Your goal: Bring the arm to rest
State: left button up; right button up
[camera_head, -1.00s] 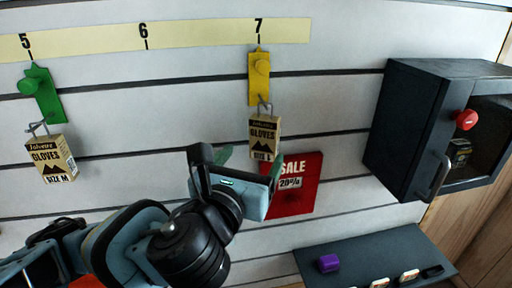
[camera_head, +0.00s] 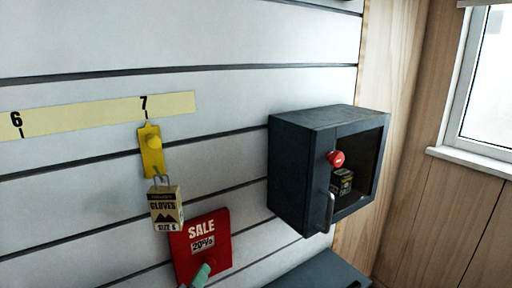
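Only a small green tip of my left gripper (camera_head: 201,275) shows, at the bottom edge in front of the red sale sign (camera_head: 215,258). The rest of that gripper and its arm are below the picture, so its opening cannot be told. My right gripper is not in view. A box of gloves (camera_head: 166,207) hangs from a hook under the yellow holder (camera_head: 151,151), just above the green tip in the picture. No gripper is seen touching the box.
A dark cabinet (camera_head: 299,171) with a red knob (camera_head: 336,158) and a handle (camera_head: 327,212) is on the wall, with a small box (camera_head: 342,182) visible inside. A dark shelf (camera_head: 319,274) is below. A window (camera_head: 487,90) is at right.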

pick_arm(q)
jog(key=s+f+n+g+h+p, duration=0.1)
jog(key=s+f+n+g+p, duration=0.1)
jog(key=s+f+n, duration=0.45)
jog(key=s+f+n+g+h+p, duration=0.1)
jog(key=s+f+n+g, duration=0.15)
jog(key=f+n, duration=0.65)
jog(key=s+a+f+n+y+p, duration=0.1)
jog(key=s+a+f+n, duration=0.2)
jog(key=s, duration=0.7)
jog(key=s+a+f+n+g+p, duration=0.1)
jog(key=s+a+f+n, duration=0.3)
jog(key=s+f+n, duration=0.4)
jog(key=s+f, duration=0.3)
jog(key=shift+f+y, duration=0.15)
jog(key=shift+y, duration=0.25)
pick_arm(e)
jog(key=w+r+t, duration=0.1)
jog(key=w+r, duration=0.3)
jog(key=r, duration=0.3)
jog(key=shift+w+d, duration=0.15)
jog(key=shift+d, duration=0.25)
